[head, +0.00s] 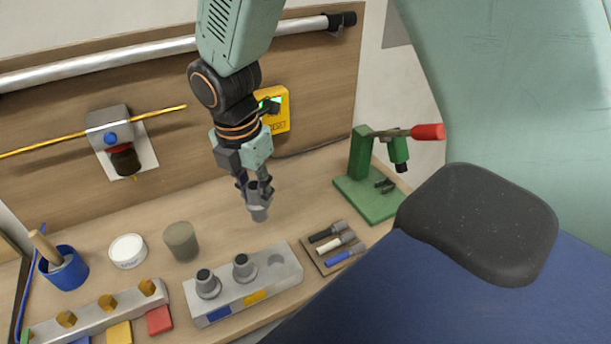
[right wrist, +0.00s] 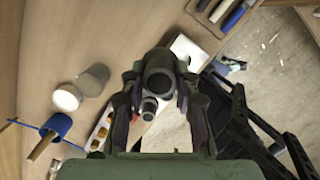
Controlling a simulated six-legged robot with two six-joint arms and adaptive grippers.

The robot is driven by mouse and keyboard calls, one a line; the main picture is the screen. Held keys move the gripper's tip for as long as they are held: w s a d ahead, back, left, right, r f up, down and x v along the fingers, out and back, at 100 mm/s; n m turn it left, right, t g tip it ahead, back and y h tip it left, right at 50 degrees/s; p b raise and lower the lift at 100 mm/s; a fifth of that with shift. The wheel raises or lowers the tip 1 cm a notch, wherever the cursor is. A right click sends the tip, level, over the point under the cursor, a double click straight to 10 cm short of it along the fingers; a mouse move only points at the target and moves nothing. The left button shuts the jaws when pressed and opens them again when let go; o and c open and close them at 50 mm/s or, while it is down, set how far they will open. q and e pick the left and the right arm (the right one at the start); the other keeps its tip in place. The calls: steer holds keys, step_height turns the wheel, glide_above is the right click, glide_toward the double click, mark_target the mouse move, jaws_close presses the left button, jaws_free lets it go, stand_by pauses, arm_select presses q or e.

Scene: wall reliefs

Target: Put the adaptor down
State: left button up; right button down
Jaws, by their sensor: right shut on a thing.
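A grey adaptor (head: 259,211) hangs upright in my right gripper (head: 255,186), which is shut on it. It is held above the wooden bench, behind the rack. In the right wrist view the adaptor (right wrist: 158,82) sits between the two fingers, seen end-on. A grey metal rack (head: 272,285) stands at the front with blue and yellow labels. Two similar adaptors stand in its left (head: 208,284) and middle (head: 244,268) places. The right place (head: 276,260) is an empty round recess. My left gripper is not in view.
Left of the rack are a grey-brown cup (head: 181,241), a white round tub (head: 128,251) and a blue pot (head: 66,270). A tray of tools (head: 333,246) lies to its right, near a green press (head: 373,195). Bench behind the rack is clear.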

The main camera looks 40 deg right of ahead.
steer(key=w+d+f+n+b, duration=0.25)
steer(key=d+n+b, duration=0.35)
steer(key=d, duration=1)
steer(key=shift+t, duration=0.3)
steer(key=f, duration=0.3)
steer(key=f+b, duration=0.1)
steer(key=f, duration=0.5)
steer(key=shift+a+f+b, duration=0.25)
steer(key=shift+a+b, duration=0.05)
steer(key=shift+b, duration=0.05)
steer(key=shift+w+d+f, duration=0.1)
steer(key=shift+w+f, duration=0.2)
steer(key=c, duration=1)
jaws_free()
steer(key=shift+s+r, duration=0.2)
steer(key=shift+c, duration=0.2)
steer(key=shift+o, duration=0.2)
steer(key=shift+w+f, duration=0.1)
steer(key=shift+w, duration=0.05)
